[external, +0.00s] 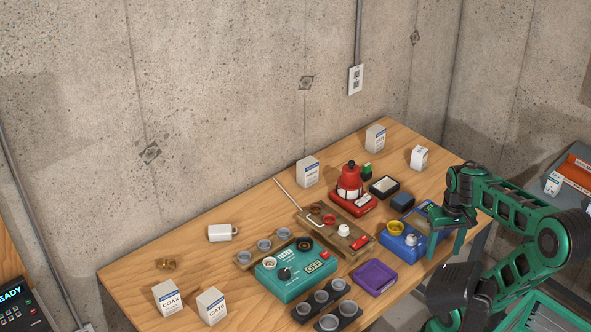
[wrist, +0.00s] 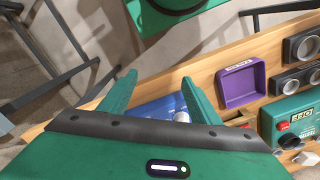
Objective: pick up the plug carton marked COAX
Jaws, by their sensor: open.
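The COAX carton (external: 168,298) is a small white box with a dark printed label. It stands upright at the near left corner of the wooden table in the external view. Another white carton, marked CATE or similar (external: 211,306), stands just to its right with a small gap. My gripper (external: 447,232) is at the table's right end, far from the COAX carton, above the blue device. In the wrist view my gripper (wrist: 157,92) shows two green fingers spread apart with nothing held between them. The COAX carton is not in the wrist view.
A teal device (external: 290,274), a purple tray (external: 375,278), a wooden board (external: 330,236), a red device (external: 353,203) and a blue device (external: 402,242) crowd the middle and right. More white cartons (external: 308,172) stand at the back.

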